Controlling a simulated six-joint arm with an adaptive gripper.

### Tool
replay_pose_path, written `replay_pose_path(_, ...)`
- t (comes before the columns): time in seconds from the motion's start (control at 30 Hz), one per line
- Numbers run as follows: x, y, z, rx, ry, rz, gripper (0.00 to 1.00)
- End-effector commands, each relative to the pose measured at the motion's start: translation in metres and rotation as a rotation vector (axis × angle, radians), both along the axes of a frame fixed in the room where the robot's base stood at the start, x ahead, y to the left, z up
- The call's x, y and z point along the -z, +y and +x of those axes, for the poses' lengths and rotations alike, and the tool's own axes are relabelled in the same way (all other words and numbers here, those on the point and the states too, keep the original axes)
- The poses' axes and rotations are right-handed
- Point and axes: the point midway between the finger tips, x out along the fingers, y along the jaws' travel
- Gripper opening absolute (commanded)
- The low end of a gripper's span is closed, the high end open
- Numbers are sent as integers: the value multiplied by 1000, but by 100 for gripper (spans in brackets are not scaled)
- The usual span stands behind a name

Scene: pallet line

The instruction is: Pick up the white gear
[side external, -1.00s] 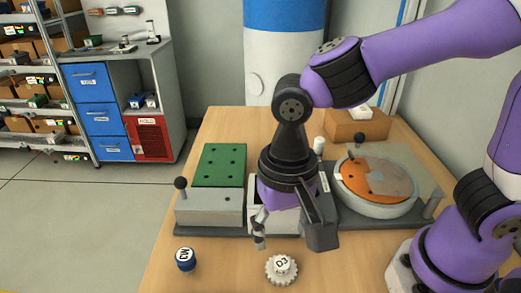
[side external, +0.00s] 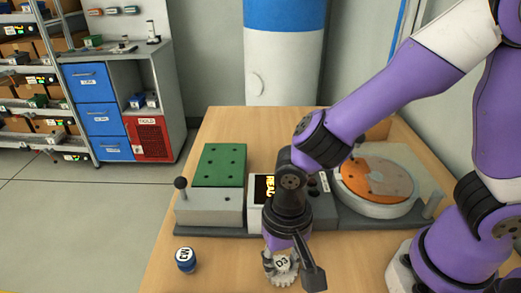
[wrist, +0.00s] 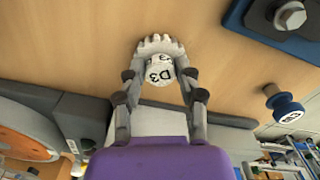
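The white gear (side external: 284,268) lies on the wooden table near its front edge, with a round white hub marked D3 on top. In the wrist view the gear (wrist: 158,45) shows its teeth at the far side, and the hub faces me. My gripper (wrist: 160,72) is low over the gear, pointing down, with one finger on each side of the hub. The fingers are spread, and a narrow gap seems to show between them and the hub. In the side view my gripper (side external: 283,259) partly hides the gear.
A blue piece with a white marked top (side external: 185,260) stands to the left. Behind are a grey fixture with a green plate (side external: 219,165), a display box (side external: 264,189) and a round orange turntable (side external: 375,180). The table between the gear and the blue piece is clear.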

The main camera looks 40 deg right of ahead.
Motion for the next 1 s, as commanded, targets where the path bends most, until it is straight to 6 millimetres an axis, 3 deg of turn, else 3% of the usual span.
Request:
replay_pose_path(0.47,-2,0,0,0,0,0,0)
replay_pose_path(0.67,-21,0,1,0,-4,3,0)
replay_pose_path(0.77,-39,1,1,0,-5,4,0)
replay_pose_path(1.0,-72,21,-48,-11,-4,5,0)
